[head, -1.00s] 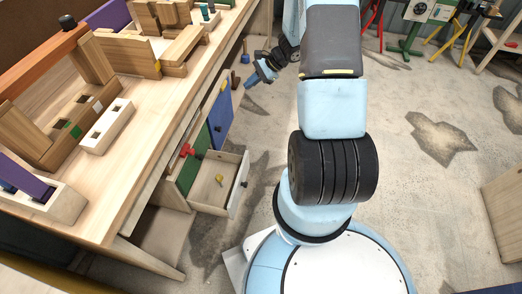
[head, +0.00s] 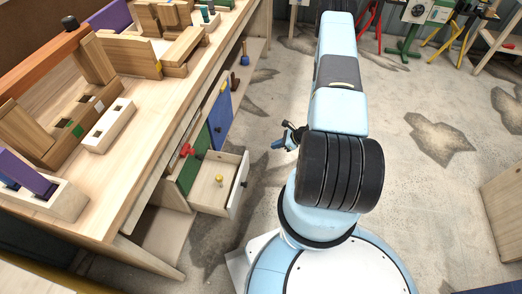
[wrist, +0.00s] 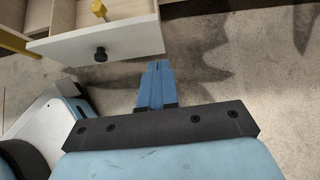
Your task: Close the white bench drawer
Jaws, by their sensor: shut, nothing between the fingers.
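The white bench drawer (head: 239,186) stands pulled out from the lower front of the workbench, with a dark round knob on its front and a small yellow object (head: 219,179) inside. In the wrist view the drawer front (wrist: 115,43) and its dark knob (wrist: 100,54) show at the upper left. My gripper (head: 278,144) is to the right of the drawer and a little farther off, apart from it. In the wrist view its blue fingers (wrist: 157,67) are together and empty, over floor just right of the drawer front.
The workbench (head: 146,170) runs along the left, with wooden blocks on top. A green panel (head: 190,172), a blue panel (head: 220,118) and a red handle (head: 186,150) are beside the drawer. Concrete floor (head: 265,105) is clear between bench and arm.

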